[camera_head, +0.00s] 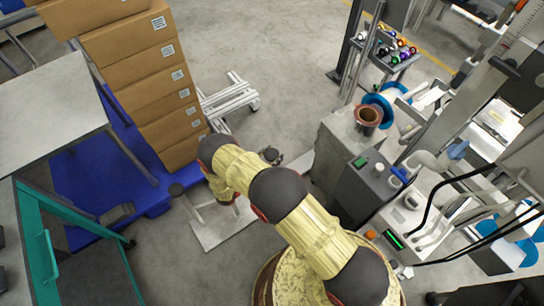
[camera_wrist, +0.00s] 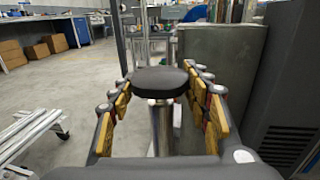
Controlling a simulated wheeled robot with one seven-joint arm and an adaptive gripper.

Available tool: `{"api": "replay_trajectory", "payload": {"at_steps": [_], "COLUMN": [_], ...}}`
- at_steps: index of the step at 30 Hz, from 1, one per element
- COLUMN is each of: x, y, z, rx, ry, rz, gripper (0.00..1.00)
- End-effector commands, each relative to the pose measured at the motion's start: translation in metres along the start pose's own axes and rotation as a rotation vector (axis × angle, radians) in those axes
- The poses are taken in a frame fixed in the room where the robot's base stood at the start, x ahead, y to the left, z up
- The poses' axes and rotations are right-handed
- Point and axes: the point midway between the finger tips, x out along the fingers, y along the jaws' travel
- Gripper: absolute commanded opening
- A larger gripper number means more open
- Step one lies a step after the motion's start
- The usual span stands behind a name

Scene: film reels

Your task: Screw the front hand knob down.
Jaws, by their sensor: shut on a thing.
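The front hand knob (camera_wrist: 160,80) shows in the wrist view as a dark, rounded head on top of an upright metal post (camera_wrist: 160,125). My gripper (camera_wrist: 161,92) has its yellow-padded fingers on the left and right of the knob, shut on it. The exact contact between the pads and the knob is hard to see. In the head view my arm reaches over the floor, and its links cover much of the gripper area. A small dark part shows beside my arm there, but I cannot tell whether it is the knob.
A grey cabinet (camera_wrist: 222,70) stands close on the right in the wrist view. An aluminium frame (camera_head: 232,98) lies beyond my arm. Stacked cardboard boxes (camera_head: 150,75) rest on a blue pallet (camera_head: 85,190) at left. A control box (camera_head: 365,190) stands at right.

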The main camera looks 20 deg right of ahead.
Motion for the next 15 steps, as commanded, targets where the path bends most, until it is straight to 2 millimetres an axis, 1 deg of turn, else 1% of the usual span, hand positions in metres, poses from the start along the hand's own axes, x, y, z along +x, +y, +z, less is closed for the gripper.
{"api": "replay_trajectory", "payload": {"at_steps": [2,3,13,15], "x": [-0.0001,-0.0001,-0.0002,-0.0002], "y": [0.0006,0.0006,0.0003,0.0002], "z": [0.001,0.001,0.0005,0.0004], "rx": [0.001,0.001,0.0,0.0], "ry": [-0.001,-0.001,-0.001,-0.001], "rz": [0.001,0.001,0.002,0.002], "gripper": [0.22,0.48,0.67,0.67]}}
